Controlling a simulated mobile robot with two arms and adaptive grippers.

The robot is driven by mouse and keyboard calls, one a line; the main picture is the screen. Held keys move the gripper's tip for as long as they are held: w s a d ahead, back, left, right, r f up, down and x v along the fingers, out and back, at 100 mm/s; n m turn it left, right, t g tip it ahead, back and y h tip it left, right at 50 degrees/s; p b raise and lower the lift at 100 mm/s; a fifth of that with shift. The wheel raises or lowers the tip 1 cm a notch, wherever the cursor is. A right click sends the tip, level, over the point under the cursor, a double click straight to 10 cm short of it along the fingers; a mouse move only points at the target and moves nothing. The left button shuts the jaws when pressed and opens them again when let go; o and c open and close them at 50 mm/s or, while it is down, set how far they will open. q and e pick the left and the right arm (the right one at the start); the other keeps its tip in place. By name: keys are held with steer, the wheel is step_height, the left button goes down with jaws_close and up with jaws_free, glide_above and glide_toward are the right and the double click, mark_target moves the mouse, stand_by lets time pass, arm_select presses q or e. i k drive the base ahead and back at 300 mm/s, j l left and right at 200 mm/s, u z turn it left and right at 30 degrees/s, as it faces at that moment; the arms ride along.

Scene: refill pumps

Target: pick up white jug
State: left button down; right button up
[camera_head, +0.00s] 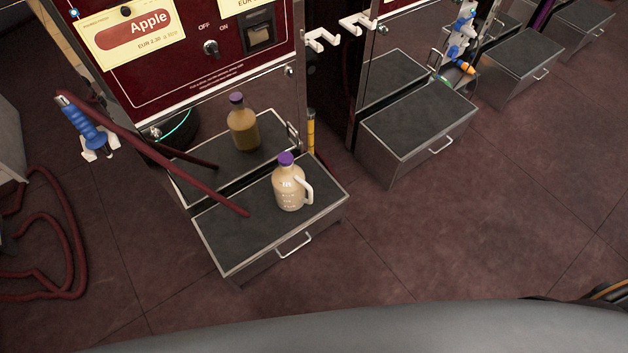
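The white jug (291,193) stands upright on the dark top of a low metal drawer box (238,250) in front of the apple pump. It is cream-white with a purple cap and a handle on its right side. A darker jug shape (243,130) behind it appears to be its reflection in the pump's shiny lower panel. Neither of my grippers shows, and nothing is holding the jug.
The apple pump (200,60) rises behind the box. A dark red hose (185,170) slants down over the box's left side, near a blue nozzle (85,125). Another drawer box (418,120) stands to the right. The front floor is clear.

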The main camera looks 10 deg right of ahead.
mark_target(294, 184)
steer(key=u, duration=0.3)
steer(key=i+l+u, duration=0.1)
steer(key=l+u, duration=0.95)
steer(key=l, duration=0.15)
